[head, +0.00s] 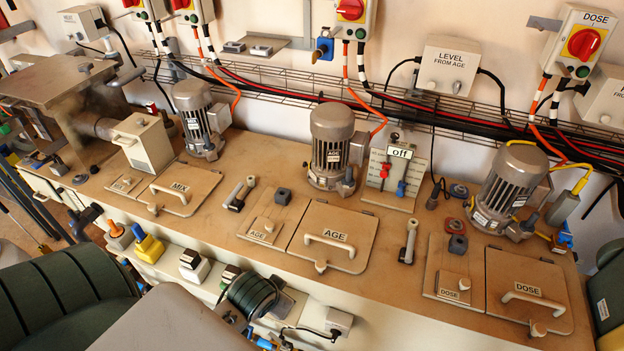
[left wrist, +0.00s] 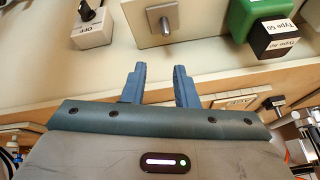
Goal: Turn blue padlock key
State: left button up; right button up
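A small blue item with a brass-coloured part, which looks like the blue padlock (head: 323,50), hangs on the back wall beside the middle red rotary switch in the head view. I cannot make out the key clearly. My left gripper (left wrist: 160,86) shows in the left wrist view with two blue-grey fingers apart and nothing between them. It points at the pale front of the bench, below a metal plate with a knob (left wrist: 163,20). The padlock does not show in that wrist view. My right gripper is not in view.
A box marked OFF (left wrist: 93,27) and a green box (left wrist: 258,22) flank the metal plate. On the bench stand motors (head: 332,145), a level panel (head: 395,178) and handled lids (head: 332,236). Cables and a wire tray (head: 480,108) run along the wall.

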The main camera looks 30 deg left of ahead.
pick_arm(q)
jog(key=w+a+r+n+t+y, duration=0.1)
jog(key=w+a+r+t, duration=0.2)
jog(key=w+r, duration=0.6)
jog(key=w+a+r+n+t+y, duration=0.1)
jog(key=w+a+r+t, duration=0.2)
jog(key=w+r, duration=0.5)
jog(key=n+t+y+p, duration=0.1)
jog(key=t+p, duration=0.1)
jog(key=t, duration=0.4)
send_near(313, 57)
jog(key=p+x, duration=0.4)
jog(key=x, duration=0.4)
jog(key=shift+w+a+r, duration=0.1)
jog(key=shift+w+a+p, duration=0.15)
jog(key=shift+w+p, duration=0.25)
jog(key=shift+w, duration=0.2)
jog(key=c, duration=0.6)
grip_shut()
